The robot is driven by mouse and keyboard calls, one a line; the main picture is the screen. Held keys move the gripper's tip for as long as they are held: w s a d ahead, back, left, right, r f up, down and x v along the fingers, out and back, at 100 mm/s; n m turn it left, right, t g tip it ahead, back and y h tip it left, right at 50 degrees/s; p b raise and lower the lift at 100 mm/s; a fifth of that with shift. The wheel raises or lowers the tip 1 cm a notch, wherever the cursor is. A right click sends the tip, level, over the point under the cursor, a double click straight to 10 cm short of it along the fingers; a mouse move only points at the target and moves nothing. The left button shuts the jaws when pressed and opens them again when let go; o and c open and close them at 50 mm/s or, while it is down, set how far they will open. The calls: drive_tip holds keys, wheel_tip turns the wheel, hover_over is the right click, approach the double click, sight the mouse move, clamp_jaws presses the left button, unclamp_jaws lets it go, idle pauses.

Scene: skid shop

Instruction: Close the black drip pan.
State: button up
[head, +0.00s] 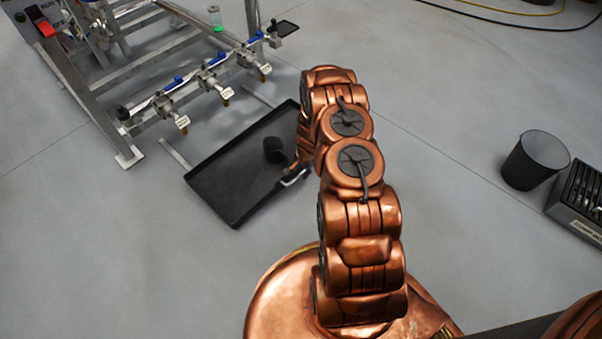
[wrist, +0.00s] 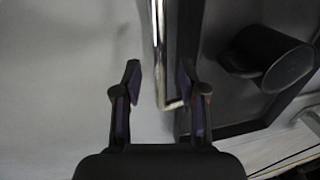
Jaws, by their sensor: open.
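The black drip pan (head: 225,178) stands pulled out from the metal skid frame, between two light rails. The right finger is close to the pan's dark wall (wrist: 187,100). I cannot tell whether any finger touches.
The skid frame (head: 85,90) with several valves stands at upper left, beyond the pan. A rail (head: 175,152) extends from it. A black bin (head: 535,160) and a dark crate (head: 580,200) stand at right. Cables lie at upper right. Floor left of the pan is clear.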

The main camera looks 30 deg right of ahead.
drive_tip(key=shift+w+f, duration=0.1)
drive_tip(key=shift+f, duration=0.35)
drive_tip(key=shift+c, duration=0.3)
clamp_jaws()
